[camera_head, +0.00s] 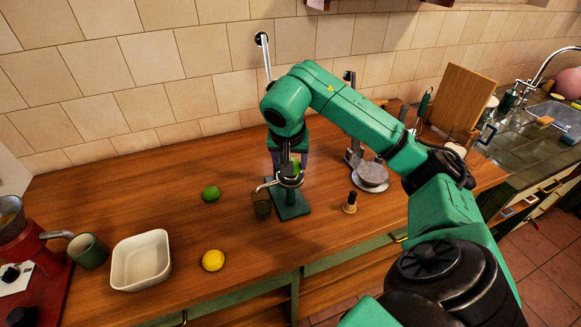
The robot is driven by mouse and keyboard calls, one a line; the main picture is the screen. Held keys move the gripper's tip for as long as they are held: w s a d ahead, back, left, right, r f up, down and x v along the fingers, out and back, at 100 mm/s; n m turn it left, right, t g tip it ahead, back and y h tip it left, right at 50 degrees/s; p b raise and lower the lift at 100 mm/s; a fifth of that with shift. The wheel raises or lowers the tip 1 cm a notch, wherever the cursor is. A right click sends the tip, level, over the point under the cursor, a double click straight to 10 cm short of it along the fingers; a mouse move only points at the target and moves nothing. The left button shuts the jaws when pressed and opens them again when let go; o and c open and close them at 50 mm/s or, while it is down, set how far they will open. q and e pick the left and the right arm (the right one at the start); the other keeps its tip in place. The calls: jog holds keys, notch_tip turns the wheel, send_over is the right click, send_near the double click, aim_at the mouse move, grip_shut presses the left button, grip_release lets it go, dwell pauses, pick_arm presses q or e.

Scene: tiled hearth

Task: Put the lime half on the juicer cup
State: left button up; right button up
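My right gripper (288,163) points down over the juicer, its arm coming in from the right. A small patch of bright green, which looks like the lime half (296,167), shows at its fingertips, just above the juicer cup (289,181). The fingers are small and partly hidden, so I cannot tell whether they grip it or whether it touches the cup. The juicer (291,208) has a dark green base on the wooden counter. My forearm hides much of its upper part; a lever with a black knob (262,40) rises behind. My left gripper is not in view.
A glass (262,206) stands by the juicer's spout. A whole lime (211,193), a lemon (213,260), a white dish (141,261) and a green mug (88,251) are to the left. A wooden-handled tool (350,203) and a grey metal device (370,177) stand right.

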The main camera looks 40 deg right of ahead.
jog(key=shift+a+f, duration=0.1)
jog(key=shift+f, duration=0.5)
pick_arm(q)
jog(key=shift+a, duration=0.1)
pick_arm(e)
jog(key=shift+f, duration=0.1)
jog(key=o, duration=0.9)
jog(key=shift+f, duration=0.15)
jog(key=o, duration=0.4)
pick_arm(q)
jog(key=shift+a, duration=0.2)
